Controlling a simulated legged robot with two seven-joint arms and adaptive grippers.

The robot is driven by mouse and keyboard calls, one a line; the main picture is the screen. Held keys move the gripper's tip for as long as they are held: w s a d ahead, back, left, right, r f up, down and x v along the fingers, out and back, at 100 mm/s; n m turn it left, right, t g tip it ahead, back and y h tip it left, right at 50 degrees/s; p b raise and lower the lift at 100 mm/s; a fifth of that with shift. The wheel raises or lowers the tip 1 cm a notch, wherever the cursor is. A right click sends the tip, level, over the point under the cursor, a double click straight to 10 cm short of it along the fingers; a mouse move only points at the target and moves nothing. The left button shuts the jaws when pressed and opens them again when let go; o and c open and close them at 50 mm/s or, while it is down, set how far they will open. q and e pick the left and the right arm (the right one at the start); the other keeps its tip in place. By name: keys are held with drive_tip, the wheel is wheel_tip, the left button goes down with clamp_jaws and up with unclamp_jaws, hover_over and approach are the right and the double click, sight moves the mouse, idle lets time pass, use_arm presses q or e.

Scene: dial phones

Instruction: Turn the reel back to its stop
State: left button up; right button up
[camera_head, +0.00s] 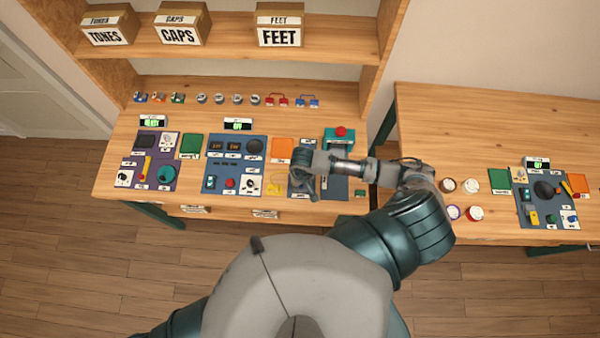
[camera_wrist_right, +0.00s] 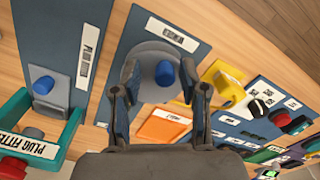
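In the right wrist view, a grey round disc with a blue knob (camera_wrist_right: 165,73), which looks like the reel (camera_wrist_right: 148,90), sits on a blue-grey panel with a white label. My right gripper (camera_wrist_right: 160,77) is open over it, one finger on each side of the blue knob. There is a visible gap between the knob and each finger; I cannot tell whether the fingers touch the disc. In the head view my right gripper (camera_head: 302,183) is over the panel at the right of the left table, and it hides the reel. My left gripper is not in view.
An orange pad (camera_wrist_right: 165,125) and a yellow piece (camera_wrist_right: 228,85) lie close to the right gripper. A teal frame with a red button (camera_head: 340,132) stands beside it. Another blue knob (camera_wrist_right: 43,85) is on the neighbouring panel. Device panels (camera_head: 235,162) fill the table leftward.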

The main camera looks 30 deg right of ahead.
drive_tip(key=shift+a+r, duration=0.15)
drive_tip(key=shift+r, duration=0.95)
drive_tip(key=shift+a+r, duration=0.1)
drive_tip(key=shift+r, duration=0.95)
drive_tip(key=shift+d+r, duration=0.15)
drive_tip(key=shift+r, duration=1.7)
drive_tip(key=shift+s, duration=0.1)
